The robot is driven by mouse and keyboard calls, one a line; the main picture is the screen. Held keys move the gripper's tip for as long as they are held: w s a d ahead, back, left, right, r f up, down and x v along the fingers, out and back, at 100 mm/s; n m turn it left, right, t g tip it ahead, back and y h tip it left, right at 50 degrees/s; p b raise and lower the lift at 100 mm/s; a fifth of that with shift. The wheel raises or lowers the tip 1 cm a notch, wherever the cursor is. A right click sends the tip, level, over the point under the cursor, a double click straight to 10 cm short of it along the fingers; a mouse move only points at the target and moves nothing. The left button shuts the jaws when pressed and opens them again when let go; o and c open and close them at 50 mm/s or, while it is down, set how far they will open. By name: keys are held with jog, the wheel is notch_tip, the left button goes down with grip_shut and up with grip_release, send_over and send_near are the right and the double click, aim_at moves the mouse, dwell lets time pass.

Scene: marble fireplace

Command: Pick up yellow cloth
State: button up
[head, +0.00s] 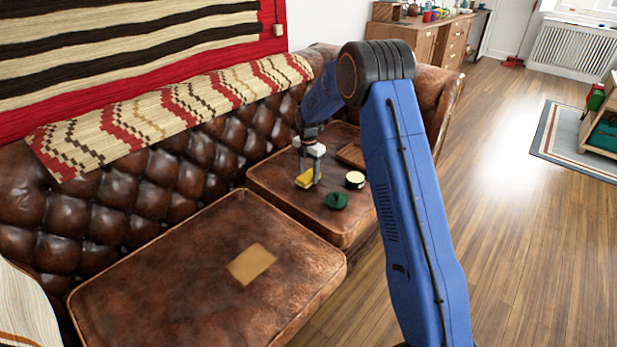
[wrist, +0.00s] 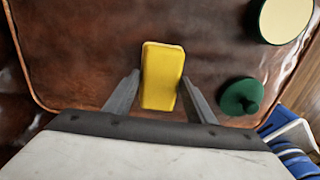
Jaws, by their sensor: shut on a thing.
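The yellow cloth (head: 305,180) looks like a small, thick, rounded block. It is at the far leather seat cushion of the sofa, and it also shows in the middle of the wrist view (wrist: 162,70). My gripper (head: 309,174) points down at it, with one finger on each side. In the wrist view the fingers (wrist: 160,88) are closed on its near half, and its far end sticks out beyond them. I cannot tell whether the cloth touches the cushion or is just above it.
A dark green lidded-looking thing (head: 336,200), a round cream-topped tin (head: 355,180) and a brown flat thing (head: 351,155) are on the same cushion (head: 275,185). A flat tan square (head: 251,264) lies on the nearer cushion (head: 180,270), otherwise bare. The tufted backrest (head: 170,165) rises behind.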

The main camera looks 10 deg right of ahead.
aim_at(309, 175)
notch_tip(309, 175, up, 10)
dwell(0.5)
jog(key=o, duration=0.4)
jog(key=shift+c, duration=1.1)
